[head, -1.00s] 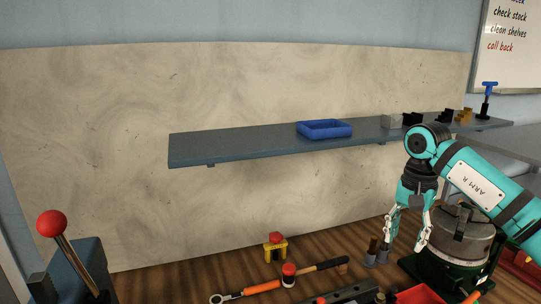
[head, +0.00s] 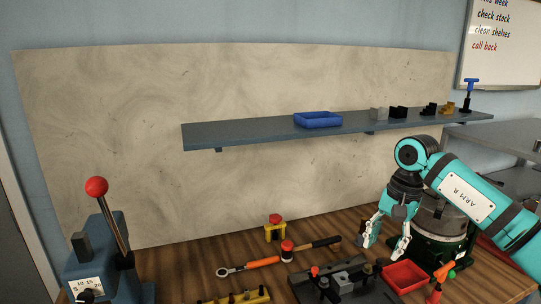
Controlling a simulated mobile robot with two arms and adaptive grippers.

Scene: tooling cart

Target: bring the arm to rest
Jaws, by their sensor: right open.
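My right arm, teal and marked ARM R, comes in from the right in the head view. Its gripper (head: 386,238) points down with its fingers apart and nothing between them. It hangs over the right part of the wooden bench (head: 185,261), in front of a round grey and dark green machine (head: 439,218). A small grey piece with a brown part (head: 367,228) is close to the left finger; I cannot tell whether they touch. My left gripper is not in view.
A red tray (head: 405,277) and a dark fixture (head: 317,288) lie below the gripper. An orange-handled ratchet (head: 262,263), a yellow-and-red block (head: 275,230) and a lever press (head: 98,250) are further left. A shelf (head: 230,133) holds a blue tray (head: 318,120) and small blocks.

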